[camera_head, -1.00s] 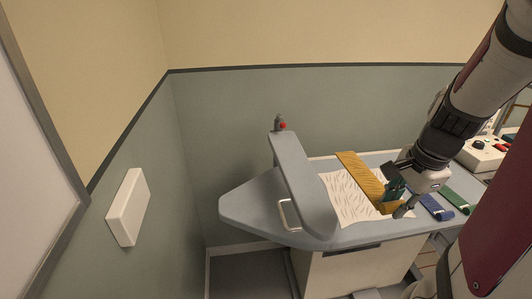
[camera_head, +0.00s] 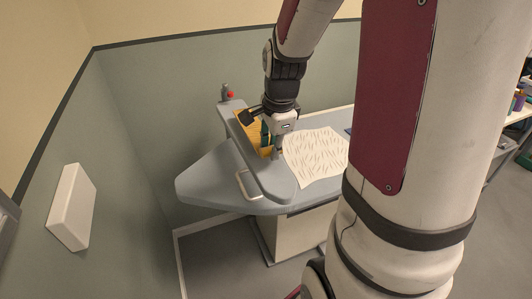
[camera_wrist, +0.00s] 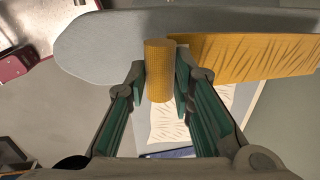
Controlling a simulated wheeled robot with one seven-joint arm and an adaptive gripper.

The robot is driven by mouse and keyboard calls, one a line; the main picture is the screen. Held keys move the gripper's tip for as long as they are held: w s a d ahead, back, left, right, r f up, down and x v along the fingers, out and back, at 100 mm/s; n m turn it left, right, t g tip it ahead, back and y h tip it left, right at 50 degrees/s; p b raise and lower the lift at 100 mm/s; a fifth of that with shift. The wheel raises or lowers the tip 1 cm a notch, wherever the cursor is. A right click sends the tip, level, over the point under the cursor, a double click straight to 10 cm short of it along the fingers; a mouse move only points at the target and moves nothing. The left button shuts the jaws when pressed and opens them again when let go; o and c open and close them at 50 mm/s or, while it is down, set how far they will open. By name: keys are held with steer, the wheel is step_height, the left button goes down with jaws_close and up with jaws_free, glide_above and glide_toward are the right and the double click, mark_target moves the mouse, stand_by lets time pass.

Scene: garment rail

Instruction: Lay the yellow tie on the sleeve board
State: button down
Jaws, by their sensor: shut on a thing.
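The yellow tie (camera_head: 254,132) is in my gripper (camera_head: 270,152), over the grey sleeve board (camera_head: 275,186) in the head view. In the wrist view my gripper (camera_wrist: 161,92) is shut on one end of the tie (camera_wrist: 245,57), which shows as a rounded yellow piece between the green fingers. The rest of the tie stretches to the right, along and partly across the edge of the sleeve board (camera_wrist: 100,48). I cannot tell whether the tie touches the board. My wrist and fingers hide part of the tie in the head view.
A white patterned cloth (camera_head: 318,156) lies on the table right of the sleeve board. A wire handle (camera_head: 243,186) sits at the board's left side, and a red knob (camera_head: 230,94) is at its far end. A wall stands behind.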

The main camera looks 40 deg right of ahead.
steer(key=shift+w+a+f, duration=0.1)
steer(key=shift+a+f, duration=0.05)
steer(key=shift+s+p+x, duration=0.15)
steer(key=shift+x, duration=0.65)
steer(key=shift+s+p+x, duration=0.15)
steer(key=shift+s+x, duration=0.05)
steer(key=shift+x, duration=0.6)
steer(key=c, duration=1.4)
jaws_free()
steer(key=shift+a+f, duration=0.1)
steer(key=d+v, duration=0.1)
steer(key=v, duration=1)
steer(key=s+a+r+n+t, duration=0.1)
steer(key=s+a+r+n, duration=0.3)
steer(key=a+n, duration=0.4)
steer(key=s+a+r+n+t, duration=0.2)
steer(key=s+a+r+n, duration=0.2)
steer(key=n, duration=0.9)
steer(key=shift+s+a+r+y+b, duration=0.35)
steer(key=shift+s+a, duration=1.25)
steer(key=shift+a, duration=0.65)
